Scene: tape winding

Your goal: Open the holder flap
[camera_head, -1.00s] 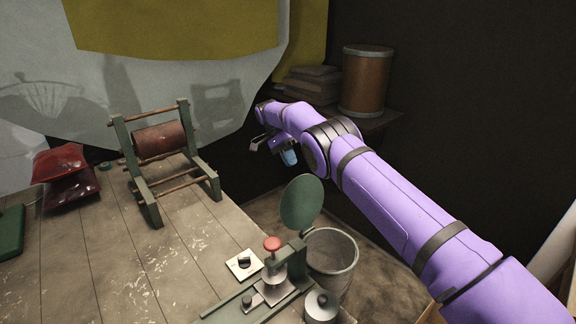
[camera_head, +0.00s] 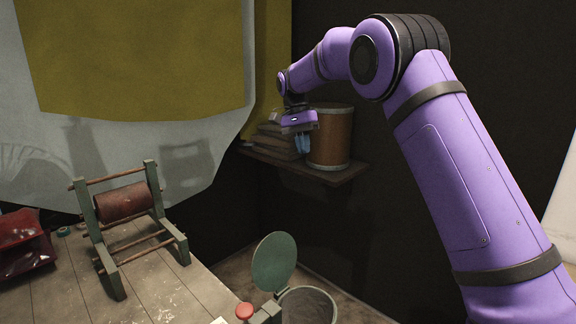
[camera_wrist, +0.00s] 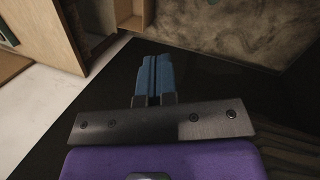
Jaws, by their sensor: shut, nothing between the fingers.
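A green wooden holder frame (camera_head: 108,260) stands on the table at left in the head view, with a reddish-brown roll (camera_head: 123,202) across its upper part. I cannot make out which part of it is a flap. A round green disc (camera_head: 274,262) stands tilted up above a bin at the lower middle; I cannot tell whether it is the flap. My gripper (camera_head: 303,143) is high up, well right of the frame and above the disc, in front of the shelf. Its blue fingers (camera_wrist: 157,78) are together and empty in the wrist view.
A wall shelf (camera_head: 330,176) with stacked books or boxes (camera_head: 277,140) and a brown drum (camera_head: 330,137) lies behind my gripper. A metal bin (camera_head: 308,305) and a red knob (camera_head: 244,311) are at the bottom. A dark red bag (camera_head: 24,245) lies at far left.

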